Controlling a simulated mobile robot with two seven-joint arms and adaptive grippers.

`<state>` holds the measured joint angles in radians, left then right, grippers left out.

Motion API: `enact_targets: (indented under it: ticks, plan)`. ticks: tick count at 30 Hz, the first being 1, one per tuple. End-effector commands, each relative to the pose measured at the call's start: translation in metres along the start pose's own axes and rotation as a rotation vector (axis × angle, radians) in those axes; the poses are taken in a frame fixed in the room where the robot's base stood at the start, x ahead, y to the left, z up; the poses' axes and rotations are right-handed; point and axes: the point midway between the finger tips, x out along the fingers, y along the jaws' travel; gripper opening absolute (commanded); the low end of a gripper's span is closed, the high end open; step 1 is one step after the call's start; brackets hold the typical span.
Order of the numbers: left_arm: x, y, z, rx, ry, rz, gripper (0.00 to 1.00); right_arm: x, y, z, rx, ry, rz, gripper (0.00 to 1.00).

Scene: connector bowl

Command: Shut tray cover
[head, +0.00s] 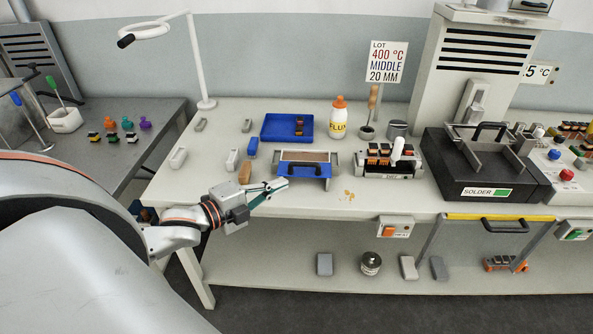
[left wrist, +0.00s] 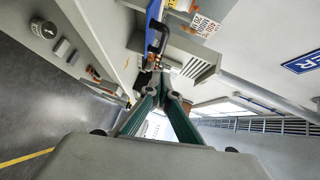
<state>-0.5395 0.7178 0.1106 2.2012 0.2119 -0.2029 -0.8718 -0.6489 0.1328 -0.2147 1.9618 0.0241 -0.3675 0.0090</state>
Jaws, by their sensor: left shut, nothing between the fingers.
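A low grey-sided tray (head: 334,162) stands on the bench with a brown surface inside. A blue panel (head: 290,169) with a black handle is at its front; this looks like the cover, tilted down toward the front edge, though its hinge cannot be made out. The blue panel also shows in the left wrist view (left wrist: 153,14), near its black handle. My left gripper (head: 286,183) is shut and empty, just in front and left of the panel. It also shows in the left wrist view (left wrist: 160,78). I cannot tell whether the tips touch the panel. My right gripper is not in view.
A blue tray (head: 270,128) with connectors lies behind. A white bottle (head: 338,123), a connector rack (head: 389,166) and a black solder box (head: 455,165) stand to the right. Small yellow pieces (head: 349,195) lie on the bench. Grey and blue blocks sit left.

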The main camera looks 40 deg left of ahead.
Motion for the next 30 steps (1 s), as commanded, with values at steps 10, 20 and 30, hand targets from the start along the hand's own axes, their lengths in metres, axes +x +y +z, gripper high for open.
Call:
enact_targets:
  ticks: [10,20,30]
  plan:
    - [0.05,-0.001,0.0,0.0,-0.001,-0.002,0.0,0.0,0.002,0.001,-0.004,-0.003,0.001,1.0]
    - [0.083,0.0,0.023,0.0,-0.001,0.001,0.0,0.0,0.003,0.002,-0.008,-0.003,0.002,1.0]
    - [0.089,0.001,0.028,-0.001,0.0,0.001,0.0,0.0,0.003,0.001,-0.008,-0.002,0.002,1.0]
